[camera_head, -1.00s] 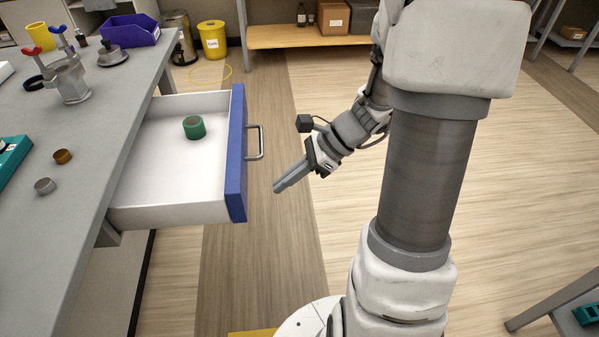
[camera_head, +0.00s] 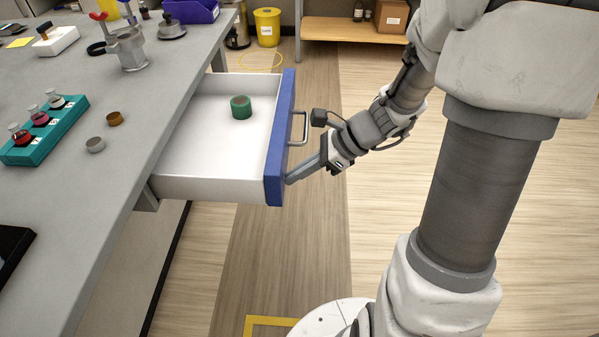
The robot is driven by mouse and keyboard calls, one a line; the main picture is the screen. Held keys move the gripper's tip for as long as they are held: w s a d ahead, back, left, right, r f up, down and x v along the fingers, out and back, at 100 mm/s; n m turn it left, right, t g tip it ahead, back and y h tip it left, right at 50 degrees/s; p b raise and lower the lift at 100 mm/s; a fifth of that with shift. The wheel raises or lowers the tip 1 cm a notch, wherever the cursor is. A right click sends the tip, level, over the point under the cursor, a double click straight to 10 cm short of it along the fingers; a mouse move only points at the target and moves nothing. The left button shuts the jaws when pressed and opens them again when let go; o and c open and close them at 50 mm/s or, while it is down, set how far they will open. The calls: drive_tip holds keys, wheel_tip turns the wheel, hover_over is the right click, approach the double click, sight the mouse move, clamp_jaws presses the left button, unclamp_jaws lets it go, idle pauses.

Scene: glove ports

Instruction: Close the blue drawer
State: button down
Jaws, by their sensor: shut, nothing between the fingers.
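The blue drawer (camera_head: 281,135) is pulled well out from under the left bench, with its blue front facing right. A grey bar handle (camera_head: 303,128) stands on that front. A green ring-shaped roll (camera_head: 241,107) lies inside the drawer on its white floor. My gripper (camera_head: 289,181) is shut and empty. Its fingertips are at the near part of the blue front, below the handle in the picture, touching it or very close; I cannot tell which.
The grey bench (camera_head: 130,140) holds a teal rack (camera_head: 45,130) with small flasks, two small round caps, a metal clamp piece (camera_head: 128,48) and a blue bin (camera_head: 190,10). A yellow bucket (camera_head: 267,27) stands at the back.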

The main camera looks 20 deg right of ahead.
drive_tip(key=w+a, duration=0.2)
drive_tip(key=a, duration=0.6)
drive_tip(key=w+a+p, duration=0.1)
drive_tip(key=w+a, duration=0.2)
drive_tip(key=a, duration=0.5)
drive_tip(key=w+a, duration=0.2)
drive_tip(key=a, duration=0.6)
drive_tip(key=shift+w+a+p, duration=0.15)
drive_tip(key=shift+w+p, duration=0.15)
drive_tip(key=shift+w, duration=0.1)
drive_tip(key=shift+w+a+r, duration=0.1)
drive_tip(key=shift+a, duration=0.1)
drive_tip(key=shift+a+r, duration=0.1)
